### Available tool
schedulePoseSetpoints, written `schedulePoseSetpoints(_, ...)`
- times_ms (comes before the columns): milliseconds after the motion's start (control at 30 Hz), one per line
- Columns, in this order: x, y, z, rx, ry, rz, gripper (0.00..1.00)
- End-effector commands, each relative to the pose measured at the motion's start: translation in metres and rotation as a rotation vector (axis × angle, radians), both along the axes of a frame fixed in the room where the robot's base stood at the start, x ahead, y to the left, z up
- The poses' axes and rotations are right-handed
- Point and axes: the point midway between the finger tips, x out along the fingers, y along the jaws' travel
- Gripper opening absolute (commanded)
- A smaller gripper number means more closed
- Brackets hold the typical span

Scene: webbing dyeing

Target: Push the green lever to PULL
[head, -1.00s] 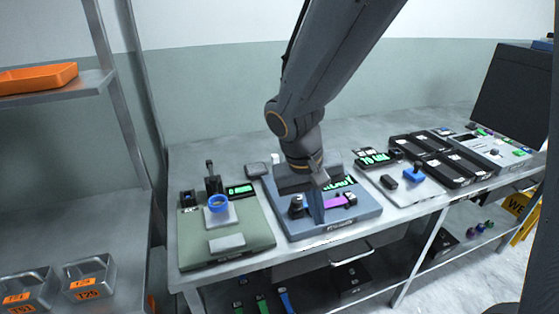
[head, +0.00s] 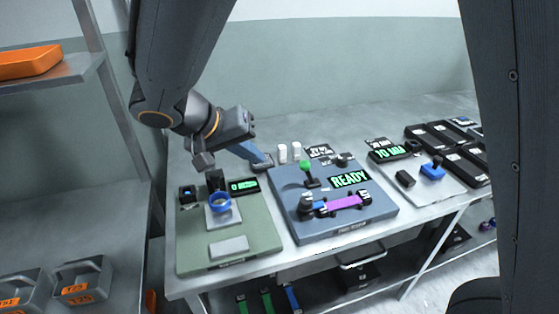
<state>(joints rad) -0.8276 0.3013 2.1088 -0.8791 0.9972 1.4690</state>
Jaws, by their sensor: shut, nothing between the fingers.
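The green lever (head: 305,165) stands on the back left of the blue-grey machine (head: 290,230), with a green knob on a dark stem. Its setting label is too small to read. The machine's screen (head: 349,179) reads READY in green. A purple strip (head: 343,203) lies across its front between dark fittings. My gripper (head: 264,160) is shut and empty, left of the green lever and apart from it. Its blue-grey fingers point right, over the table's back near a small grey block.
A green machine (head: 255,245) with a blue ring (head: 220,203) stands at the left, below my gripper. Two white bottles (head: 289,153) stand behind the blue-grey machine, near the fingertips. A grey unit with a blue clamp (head: 432,170) and black trays are at the right.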

Motion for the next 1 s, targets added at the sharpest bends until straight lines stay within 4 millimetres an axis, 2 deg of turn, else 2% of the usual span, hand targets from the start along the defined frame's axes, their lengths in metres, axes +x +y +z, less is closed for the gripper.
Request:
schedulePoseSetpoints(167, 0.008, -0.011, -0.015, -0.004, 0.004, -0.003, 0.00)
schedulePoseSetpoints(567, 0.042, -0.047, -0.074, -0.003, 0.006, -0.004, 0.00)
schedulePoseSetpoints(800, 0.045, -0.077, -0.067, -0.001, 0.003, -0.003, 0.00)
schedulePoseSetpoints(1000, 0.047, -0.084, -0.067, 0.000, 0.002, 0.000, 0.00)
